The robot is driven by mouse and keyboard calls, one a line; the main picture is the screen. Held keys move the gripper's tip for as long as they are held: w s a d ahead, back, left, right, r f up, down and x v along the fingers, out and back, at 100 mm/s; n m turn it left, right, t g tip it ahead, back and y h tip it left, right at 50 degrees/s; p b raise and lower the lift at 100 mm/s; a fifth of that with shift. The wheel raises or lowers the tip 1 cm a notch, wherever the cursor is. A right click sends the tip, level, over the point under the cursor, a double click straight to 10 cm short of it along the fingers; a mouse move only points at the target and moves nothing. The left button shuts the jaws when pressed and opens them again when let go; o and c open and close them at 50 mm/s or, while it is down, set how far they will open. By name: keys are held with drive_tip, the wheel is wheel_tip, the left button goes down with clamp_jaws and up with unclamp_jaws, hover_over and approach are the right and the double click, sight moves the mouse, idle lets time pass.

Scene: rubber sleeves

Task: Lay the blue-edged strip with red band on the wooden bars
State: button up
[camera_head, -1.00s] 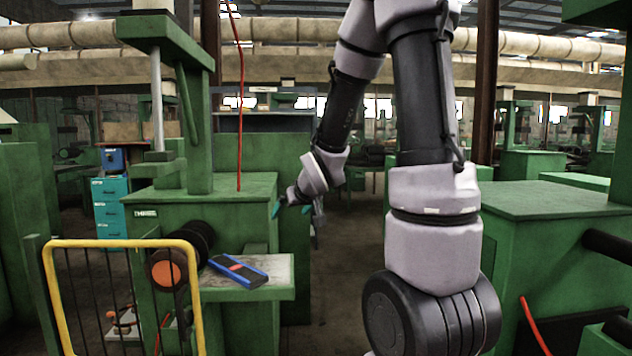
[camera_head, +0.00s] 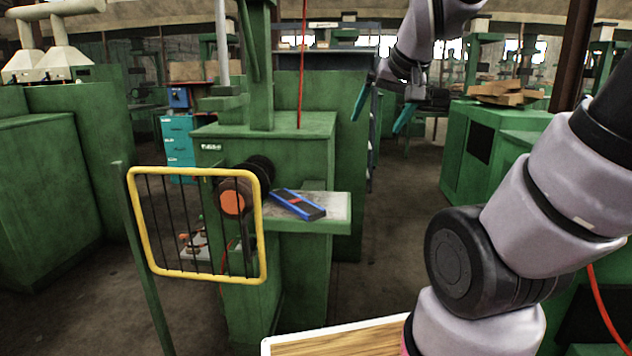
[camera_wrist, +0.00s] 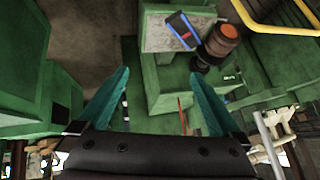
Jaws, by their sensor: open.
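The blue-edged strip with a red band (camera_head: 298,204) lies flat on a small green-edged shelf (camera_head: 338,208) of a green machine. It also shows in the wrist view (camera_wrist: 182,28), at the top right of centre. My gripper (camera_head: 382,115) is open and empty, its two teal fingers apart. It is up in the air, to the right of the strip and higher in the picture. In the wrist view the open fingers (camera_wrist: 159,73) point towards the machine, clear of the strip. Wooden bars (camera_head: 502,93) lie stacked on a green cabinet at the right.
A yellow-framed guard with dark bars (camera_head: 262,225) stands left of the shelf. An orange-ended roller (camera_head: 233,197) is beside the strip. A red cable (camera_head: 302,70) hangs above the machine. A white-edged wooden surface (camera_head: 335,342) shows at the bottom. Open floor (camera_head: 392,215) lies right of the shelf.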

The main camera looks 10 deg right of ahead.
drive_tip(key=w+d+f+n, duration=0.1)
drive_tip(key=w+f, duration=0.3)
drive_tip(key=w, duration=0.4)
drive_tip(key=n+t+y, duration=0.4)
drive_tip(key=n+y, duration=0.1)
drive_tip(key=n, duration=0.3)
approach(295, 200)
drive_tip(key=shift+v, duration=1.25)
drive_tip(key=shift+w+f, duration=0.2)
drive_tip(key=shift+f, duration=0.1)
drive_tip(key=x, duration=1)
drive_tip(key=shift+a, duration=0.1)
drive_tip(key=shift+r, duration=0.1)
drive_tip(key=c, duration=1.3)
